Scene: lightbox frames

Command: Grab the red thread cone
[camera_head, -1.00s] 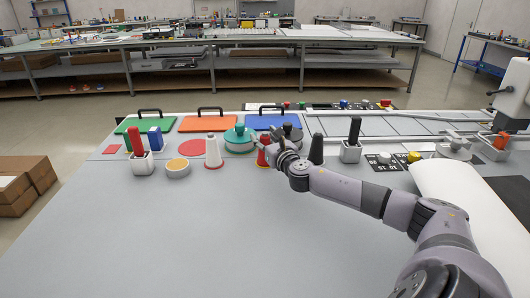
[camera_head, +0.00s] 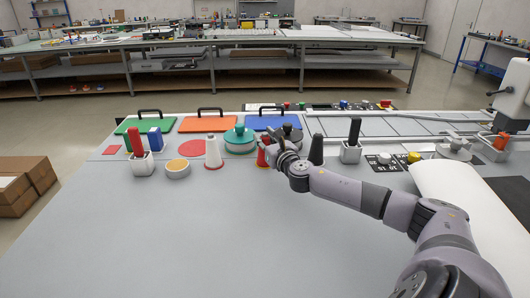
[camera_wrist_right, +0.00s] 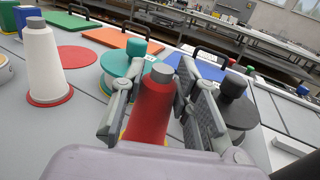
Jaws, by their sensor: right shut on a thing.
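The red thread cone (camera_head: 262,154) stands on the grey table, to the right of the white thread cone (camera_head: 213,152). My right gripper (camera_head: 269,152) reaches it from the right and is shut on it. In the right wrist view the red cone (camera_wrist_right: 152,108) is between the two fingers (camera_wrist_right: 158,102), its grey tip pointing up. Its lower part is partly hidden by my gripper. My left gripper is not in view.
A teal spool (camera_head: 239,139) stands close behind the red cone. A black cone (camera_head: 316,150) is to the right, with a dark spool (camera_head: 291,134) behind the gripper. Orange (camera_head: 207,124) and blue (camera_head: 271,122) boards lie farther back. The table front (camera_head: 200,230) is clear.

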